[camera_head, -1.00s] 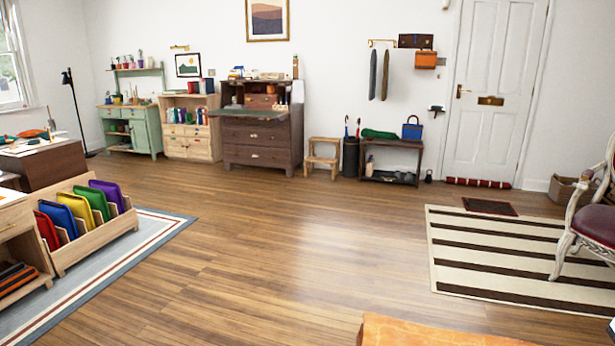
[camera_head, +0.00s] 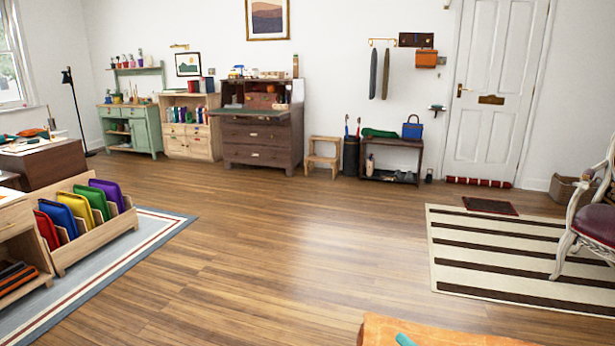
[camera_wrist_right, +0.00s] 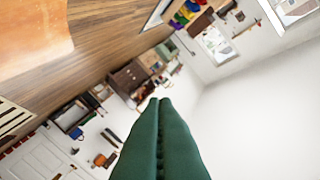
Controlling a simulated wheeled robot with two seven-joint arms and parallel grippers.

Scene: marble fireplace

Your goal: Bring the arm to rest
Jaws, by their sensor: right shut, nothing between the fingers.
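My right gripper shows in the right wrist view (camera_wrist_right: 160,102) as two dark green fingers pressed together, with nothing between them. They point out towards the room, with no object near the tips. In the head view a small teal tip of my right gripper (camera_head: 403,340) shows at the bottom edge, in front of the orange surface (camera_head: 450,336). The rest of the right arm is out of that view. My left gripper is in neither view.
An open wooden rack (camera_head: 98,240) with coloured folders stands at left. The wooden floor (camera_head: 290,250) between is clear. Furniture lines the back wall.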

